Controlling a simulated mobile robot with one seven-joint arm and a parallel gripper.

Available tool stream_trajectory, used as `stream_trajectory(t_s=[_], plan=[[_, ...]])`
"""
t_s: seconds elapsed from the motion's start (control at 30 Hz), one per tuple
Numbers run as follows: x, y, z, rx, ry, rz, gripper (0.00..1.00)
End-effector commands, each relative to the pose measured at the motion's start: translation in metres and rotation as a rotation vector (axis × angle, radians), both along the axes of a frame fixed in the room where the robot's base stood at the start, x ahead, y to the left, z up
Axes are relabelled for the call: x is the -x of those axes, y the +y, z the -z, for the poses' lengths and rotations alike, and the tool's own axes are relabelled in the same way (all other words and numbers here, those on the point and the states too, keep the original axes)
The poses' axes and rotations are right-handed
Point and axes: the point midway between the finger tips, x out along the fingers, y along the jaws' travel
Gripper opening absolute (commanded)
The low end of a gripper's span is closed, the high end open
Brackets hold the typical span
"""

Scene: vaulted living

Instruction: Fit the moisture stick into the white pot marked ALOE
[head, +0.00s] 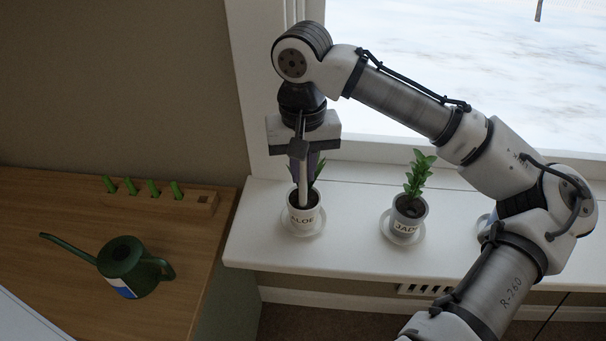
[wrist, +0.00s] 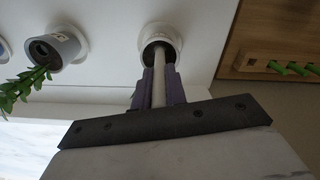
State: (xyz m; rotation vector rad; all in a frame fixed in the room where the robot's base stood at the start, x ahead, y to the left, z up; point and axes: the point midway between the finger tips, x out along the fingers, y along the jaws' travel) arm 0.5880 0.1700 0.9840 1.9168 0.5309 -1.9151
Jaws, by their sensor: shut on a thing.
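The white pot marked ALOE (head: 304,221) stands on a saucer on the windowsill, upright, with dark soil inside. My gripper (head: 303,172) is directly above it, pointing down, its purple fingers shut on the pale moisture stick (head: 302,190). The stick is near upright and its lower end reaches the pot's mouth. In the wrist view the stick (wrist: 158,88) runs between the fingers (wrist: 158,90) to the opening of the ALOE pot (wrist: 174,35). The lower tip is hidden, so I cannot tell how deep it sits. Some green leaves show behind the fingers.
On the wooden table at left are a green watering can (head: 122,262) and a wooden block (head: 195,205) with several green pegs. The window is behind.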

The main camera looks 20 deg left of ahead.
Motion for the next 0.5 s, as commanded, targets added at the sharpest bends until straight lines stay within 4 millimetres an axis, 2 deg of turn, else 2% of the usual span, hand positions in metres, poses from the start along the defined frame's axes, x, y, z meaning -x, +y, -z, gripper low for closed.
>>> stream_trajectory(t_s=[0.13,0.47,0.5], plan=[[0.000,0.000,0.021,0.000,0.001,0.000,0.00],[0.000,0.000,0.025,-0.001,0.002,0.000,0.00],[0.000,0.000,0.025,-0.001,0.001,0.000,0.15]])
